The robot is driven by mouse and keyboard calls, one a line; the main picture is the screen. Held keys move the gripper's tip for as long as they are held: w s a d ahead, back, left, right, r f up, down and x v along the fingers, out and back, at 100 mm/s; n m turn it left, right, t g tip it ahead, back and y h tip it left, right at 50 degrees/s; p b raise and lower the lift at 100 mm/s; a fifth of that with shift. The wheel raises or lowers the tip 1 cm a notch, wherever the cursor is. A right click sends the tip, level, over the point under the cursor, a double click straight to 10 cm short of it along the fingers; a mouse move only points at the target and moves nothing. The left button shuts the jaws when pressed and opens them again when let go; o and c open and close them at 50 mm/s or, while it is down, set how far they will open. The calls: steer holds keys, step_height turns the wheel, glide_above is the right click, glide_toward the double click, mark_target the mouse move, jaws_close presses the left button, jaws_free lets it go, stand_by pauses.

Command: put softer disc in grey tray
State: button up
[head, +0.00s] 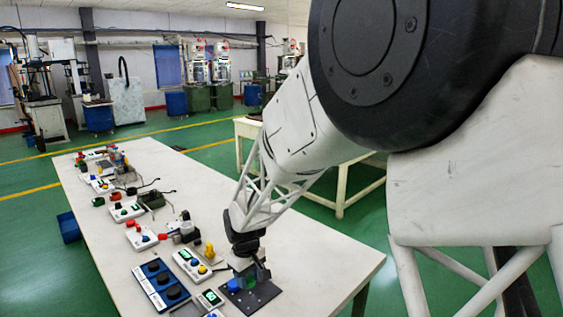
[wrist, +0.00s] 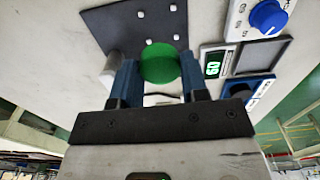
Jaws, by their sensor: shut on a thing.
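My gripper (wrist: 159,75) is shut on a green disc (wrist: 160,62), with one blue finger on each side of it. In the head view my gripper (head: 250,272) is low over a dark plate (head: 268,294) near the table's front end; the disc is hard to make out there. The dark plate (wrist: 118,20) has small pale pegs in the wrist view. A shallow grey square tray (wrist: 262,57) lies right of the disc, beside a green-lit display (wrist: 213,64). I cannot tell whether the disc touches the plate.
A blue panel (head: 142,274) with dark round pieces lies left of the plate. A white box with a blue knob (wrist: 268,17) is at the wrist view's upper right. Control boxes and small parts line the white table's (head: 310,252) left side. Its right side is clear.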

steer(key=shift+a, duration=0.1)
stand_by(0.3)
steer(key=r, duration=0.2)
glide_above(187, 314)
stand_by(0.4)
steer(key=shift+f, duration=0.15)
steer(key=shift+f, duration=4.05)
steer(key=shift+f, duration=0.3)
steer(key=o, duration=0.9)
steer(key=shift+r, duration=3.5)
